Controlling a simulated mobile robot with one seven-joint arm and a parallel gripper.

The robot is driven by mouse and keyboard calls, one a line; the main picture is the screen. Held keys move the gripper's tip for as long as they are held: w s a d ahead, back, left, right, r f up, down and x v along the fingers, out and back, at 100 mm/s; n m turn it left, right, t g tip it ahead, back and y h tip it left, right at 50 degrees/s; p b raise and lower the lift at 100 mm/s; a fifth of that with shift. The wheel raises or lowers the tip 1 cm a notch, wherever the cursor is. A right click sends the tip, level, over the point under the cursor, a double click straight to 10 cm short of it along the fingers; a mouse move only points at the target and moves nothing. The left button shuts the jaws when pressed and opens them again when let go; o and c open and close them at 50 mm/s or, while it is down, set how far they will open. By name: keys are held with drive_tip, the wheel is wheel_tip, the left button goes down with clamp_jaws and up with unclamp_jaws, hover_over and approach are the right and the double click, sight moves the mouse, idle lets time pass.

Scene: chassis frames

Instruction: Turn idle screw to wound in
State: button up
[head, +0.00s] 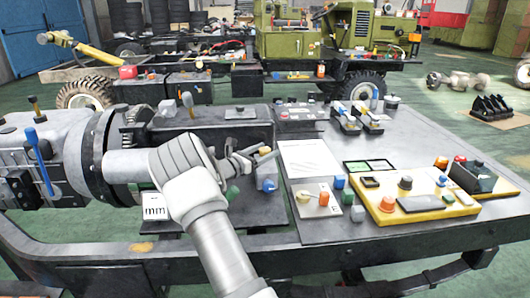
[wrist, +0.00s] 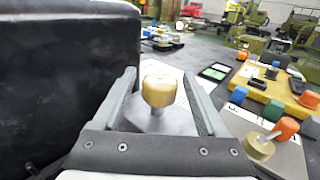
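A brass-coloured round knob (wrist: 159,90), which I take to be the idle screw, stands on a grey block (wrist: 172,122) in the wrist view. My gripper (wrist: 160,75) is open, with one finger on each side of the knob. A narrow gap shows between the knob and each finger, and I see no clear contact. In the head view my gripper (head: 250,158) is at the left part of the bench, beside a small grey block (head: 267,178) with a blue part. The knob's tip (head: 265,150) shows small there. How far the screw is turned cannot be told.
A large dark body (wrist: 60,80) fills the left of the wrist view, close to the left finger. To the right are a brass-and-orange lever plate (head: 317,200) and a yellow control panel (head: 420,205). A white sheet (head: 310,158) lies flat on the bench behind.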

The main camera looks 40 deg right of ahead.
clamp_jaws()
drive_tip(key=shift+r+m+g+p, duration=0.2)
drive_tip(key=shift+m+g+p, duration=0.2)
drive_tip(key=shift+g, duration=0.1)
drive_tip(key=shift+f+m+g+p, duration=0.1)
drive_tip(key=shift+m+g+p, duration=0.3)
drive_tip(key=shift+g, duration=0.3)
drive_tip(key=shift+o, duration=0.7)
unclamp_jaws()
drive_tip(key=shift+f, duration=0.1)
drive_tip(key=a+p, duration=0.1)
drive_tip(key=a, duration=0.6)
drive_tip(key=shift+a+p, duration=0.25)
drive_tip(key=shift+p, duration=0.15)
